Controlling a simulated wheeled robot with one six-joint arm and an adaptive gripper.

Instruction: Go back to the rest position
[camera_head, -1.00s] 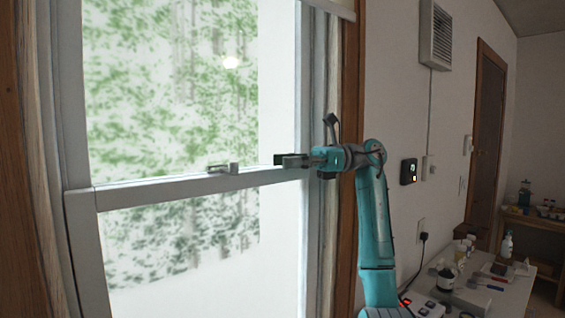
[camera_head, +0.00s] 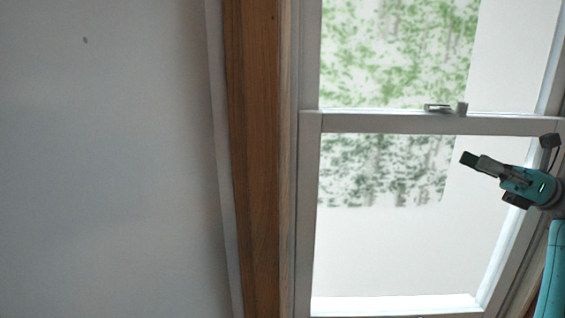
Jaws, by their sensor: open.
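My gripper (camera_head: 470,160) is at the right side of the head view, on the end of my teal arm. It points left, in front of the lower pane of the window (camera_head: 400,124). It is empty, and nothing shows between its fingers. A small grey latch (camera_head: 445,108) sits on the window's middle rail, above and to the left of the gripper. The gripper looks apart from the latch and the rail. Most of my arm is cut off by the right picture edge.
A wooden window frame post (camera_head: 255,160) stands left of the window. A bare pale wall (camera_head: 110,170) fills the left side. The window sill (camera_head: 395,305) shows at the bottom. No loose objects show near the gripper.

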